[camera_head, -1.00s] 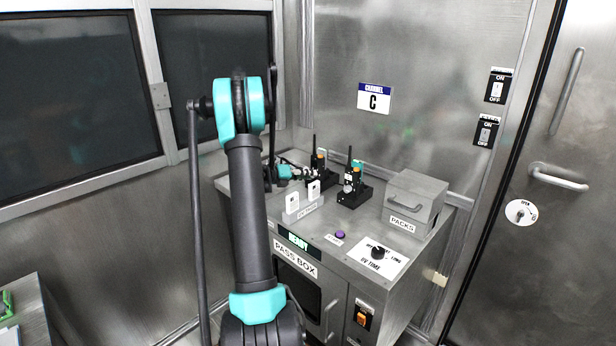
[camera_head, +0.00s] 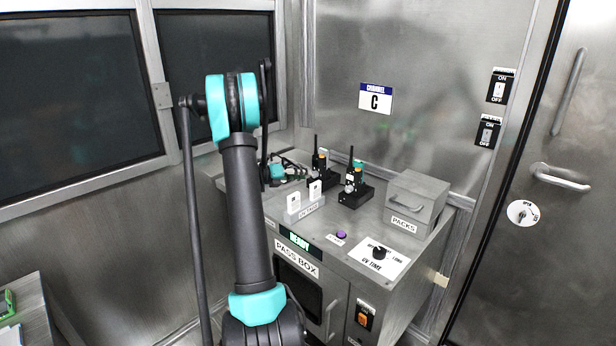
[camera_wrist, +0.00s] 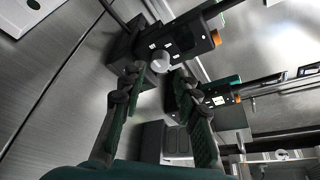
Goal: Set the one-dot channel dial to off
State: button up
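Two black radios with antennas stand in black chargers on the steel pass box; the left one (camera_head: 320,161) is farther back, the right one (camera_head: 354,182) nearer. In the wrist view one radio (camera_wrist: 183,38) fills the top, with a round grey dial (camera_wrist: 161,61) and an orange knob. The other radio (camera_wrist: 208,93) is lower right, with a pale knob, an orange part and a teal part. I cannot make out dot marks. My gripper (camera_wrist: 158,76) is open, its fingertips apart just below the grey dial. In the head view my gripper (camera_head: 283,170) is left of the radios.
White cards in a holder (camera_head: 306,205) stand in front of the radios. A grey PACKS box (camera_head: 414,200) is at the right. A purple button (camera_head: 341,235) and the UV TIME dial (camera_head: 379,253) are near the front. A CHANNEL C sign (camera_head: 376,100) hangs on the wall.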

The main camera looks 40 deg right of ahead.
jog(key=v, duration=0.8)
jog(key=shift+a, duration=0.15)
